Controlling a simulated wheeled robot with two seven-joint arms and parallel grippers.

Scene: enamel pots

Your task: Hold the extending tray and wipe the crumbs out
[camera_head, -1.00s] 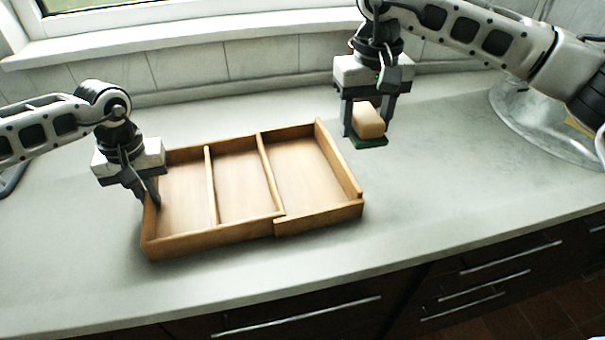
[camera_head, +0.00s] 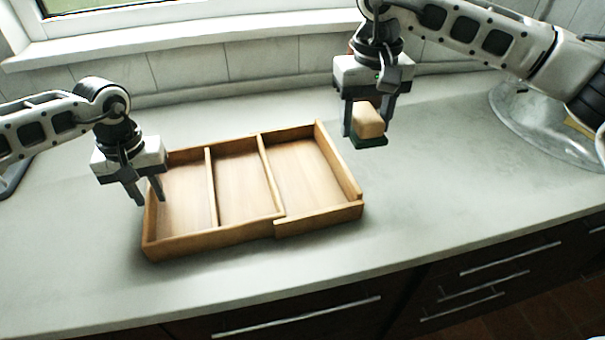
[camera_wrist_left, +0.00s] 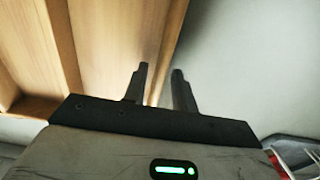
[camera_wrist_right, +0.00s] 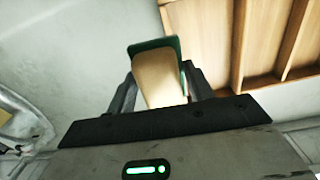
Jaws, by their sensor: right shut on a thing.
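The wooden extending tray (camera_head: 222,235) lies on the counter with three compartments side by side; its right section is offset from the left one. No crumbs can be made out in it. My left gripper (camera_head: 147,197) is open at the tray's left wall. In the left wrist view its fingertips (camera_wrist_left: 160,78) stand apart, with the wall's edge running between them. My right gripper (camera_head: 368,132) is shut on a wooden block with a green pad (camera_head: 367,122) under it. It holds the block above the counter, behind and right of the tray; the block also shows in the right wrist view (camera_wrist_right: 158,78).
A clear, round-rimmed object (camera_head: 545,125) stands at the far right of the counter. A tiled wall and window sill (camera_head: 190,38) run along the back. The counter (camera_head: 430,200) right of the tray is free. Drawers lie below its front edge.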

